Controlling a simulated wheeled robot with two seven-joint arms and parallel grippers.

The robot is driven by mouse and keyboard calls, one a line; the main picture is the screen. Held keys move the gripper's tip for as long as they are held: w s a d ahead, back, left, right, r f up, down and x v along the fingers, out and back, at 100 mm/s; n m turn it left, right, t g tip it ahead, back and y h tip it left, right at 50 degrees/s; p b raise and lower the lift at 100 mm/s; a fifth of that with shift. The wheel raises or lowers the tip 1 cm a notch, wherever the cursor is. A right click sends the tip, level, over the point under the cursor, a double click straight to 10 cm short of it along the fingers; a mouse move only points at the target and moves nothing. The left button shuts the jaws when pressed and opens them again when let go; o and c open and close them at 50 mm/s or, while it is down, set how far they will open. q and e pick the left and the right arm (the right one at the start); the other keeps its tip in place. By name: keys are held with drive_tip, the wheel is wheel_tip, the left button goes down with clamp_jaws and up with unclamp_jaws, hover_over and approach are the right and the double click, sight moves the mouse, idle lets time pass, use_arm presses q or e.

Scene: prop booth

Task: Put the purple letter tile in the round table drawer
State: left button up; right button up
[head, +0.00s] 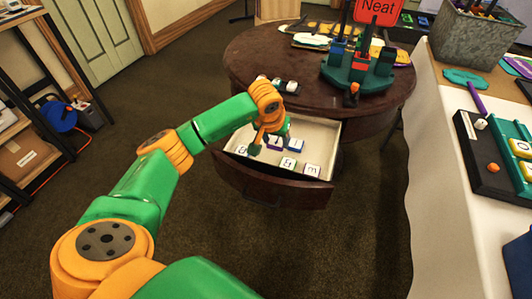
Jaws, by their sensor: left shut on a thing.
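The round table (308,58) is dark wood, and its drawer (262,184) is pulled open toward me. Several letter tiles lie in the light-coloured drawer. My left gripper (268,143) is down over the open drawer, shut on a small white-and-purple tile (275,143), which shows between its fingers. The letter on it is too small to read and the fingers hide part of it. A tile with a blue side (295,145) is just right of it. I cannot tell whether the held tile touches the drawer floor. My right gripper is not in view.
On the tabletop are a green stand with a red "Neat" sign (376,10) and a dark strip with small pieces (277,84). A white-covered table (447,150) with trays and a metal bin (474,38) is at right. Shelves stand at left. The carpet in front is clear.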

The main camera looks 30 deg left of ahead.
use_arm(q)
hover_over(265, 160)
drive_tip(key=s, duration=0.1)
drive_tip(key=f, duration=0.4)
drive_tip(key=shift+s+d+f, duration=0.15)
drive_tip(key=shift+s+f, duration=0.05)
wheel_tip(265, 160, down, 3)
drive_tip(key=shift+r, duration=0.1)
drive_tip(key=shift+f, duration=0.3)
drive_tip(key=o, duration=1.3)
